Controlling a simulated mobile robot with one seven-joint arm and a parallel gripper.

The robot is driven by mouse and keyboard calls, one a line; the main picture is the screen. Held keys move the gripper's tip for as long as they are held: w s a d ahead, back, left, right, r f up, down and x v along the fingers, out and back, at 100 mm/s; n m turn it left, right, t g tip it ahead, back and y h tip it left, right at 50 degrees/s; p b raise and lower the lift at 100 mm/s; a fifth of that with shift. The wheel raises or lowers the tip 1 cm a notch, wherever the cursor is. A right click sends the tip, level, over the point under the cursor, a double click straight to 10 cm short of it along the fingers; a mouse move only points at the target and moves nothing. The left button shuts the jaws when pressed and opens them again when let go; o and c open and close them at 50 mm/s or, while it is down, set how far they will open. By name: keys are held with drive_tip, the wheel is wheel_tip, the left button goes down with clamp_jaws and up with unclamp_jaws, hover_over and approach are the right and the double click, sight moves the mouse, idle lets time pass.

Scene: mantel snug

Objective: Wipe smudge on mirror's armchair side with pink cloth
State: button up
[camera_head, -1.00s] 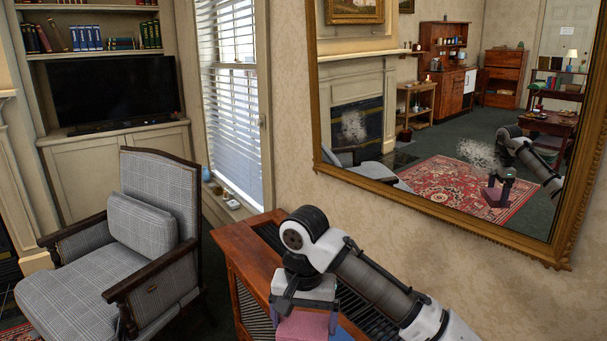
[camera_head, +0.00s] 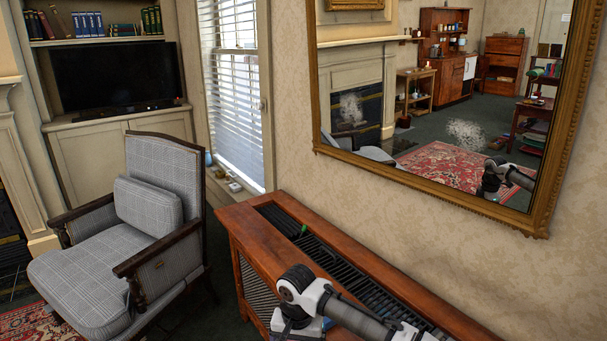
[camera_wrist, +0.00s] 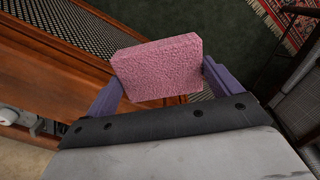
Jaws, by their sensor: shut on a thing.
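The gilt-framed mirror (camera_head: 562,135) hangs on the wall at upper right in the head view. It bears two pale grey smudges: one on the left, armchair side (camera_head: 349,108) and another further right (camera_head: 465,133). The grey checked armchair (camera_head: 103,268) stands at left. My gripper (camera_wrist: 160,75) is shut on the pink cloth (camera_wrist: 158,65), a thick block with a rough surface between the purple fingers. In the head view my wrist is low at the bottom, below the mirror and apart from it; the cloth is not visible there.
A wooden radiator cover (camera_head: 262,239) with a dark slatted top runs along the wall below the mirror, close to my arm. A window (camera_head: 235,95) with blinds and a television (camera_head: 115,82) lie beyond the armchair. Bare wallpaper separates mirror and cover.

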drive_tip(key=s+f+n, duration=0.1)
drive_tip(key=s+f, duration=0.1)
drive_tip(key=f, duration=0.9)
drive_tip(key=s+d+f, duration=0.1)
drive_tip(key=s+f, duration=0.2)
drive_tip(key=f, duration=0.8)
drive_tip(key=shift+f+n, duration=0.2)
drive_tip(key=shift+n, duration=0.2)
drive_tip(key=shift+w+d, duration=0.1)
drive_tip(key=shift+w, duration=0.05)
